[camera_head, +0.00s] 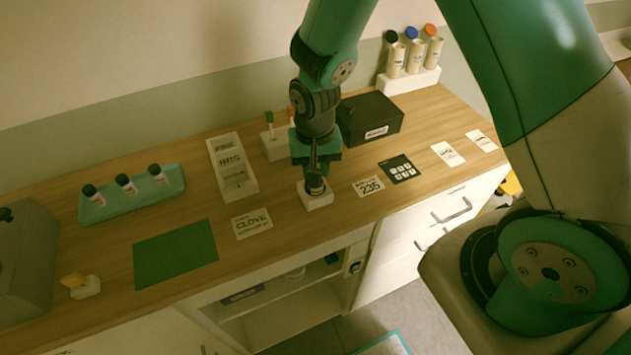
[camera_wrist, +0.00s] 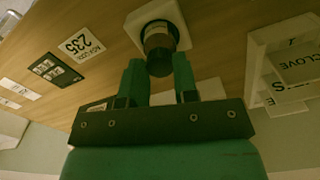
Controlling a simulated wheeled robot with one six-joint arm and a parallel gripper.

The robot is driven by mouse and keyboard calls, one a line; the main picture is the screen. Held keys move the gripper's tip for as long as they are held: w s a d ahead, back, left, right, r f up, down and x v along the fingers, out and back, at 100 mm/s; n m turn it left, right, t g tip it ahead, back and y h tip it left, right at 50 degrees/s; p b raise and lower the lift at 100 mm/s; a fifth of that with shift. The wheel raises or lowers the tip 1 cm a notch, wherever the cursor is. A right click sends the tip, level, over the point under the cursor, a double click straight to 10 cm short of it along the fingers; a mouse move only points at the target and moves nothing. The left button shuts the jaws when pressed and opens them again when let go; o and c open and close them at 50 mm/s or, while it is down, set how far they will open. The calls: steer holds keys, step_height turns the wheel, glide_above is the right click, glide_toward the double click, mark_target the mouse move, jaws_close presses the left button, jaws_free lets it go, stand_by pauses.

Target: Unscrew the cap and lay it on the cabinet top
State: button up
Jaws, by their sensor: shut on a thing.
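A small bottle (camera_wrist: 157,40) stands in a white square holder (camera_head: 316,200) near the front edge of the wooden cabinet top (camera_head: 290,222). The holder also shows in the wrist view (camera_wrist: 140,18). The bottle's dark cap (camera_wrist: 159,67) faces my gripper. My gripper (camera_head: 315,174) points down over the holder, and its two green fingers (camera_wrist: 157,74) are shut on the cap from both sides. In the head view the fingers hide most of the bottle. I cannot tell whether the cap is loose on the neck.
A "235" card (camera_head: 369,187), a black card (camera_head: 400,168) and a black box (camera_head: 369,120) are right.

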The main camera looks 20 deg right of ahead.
steer(key=n, duration=1.8)
steer(key=shift+p, duration=0.3)
steer(key=o, duration=0.8)
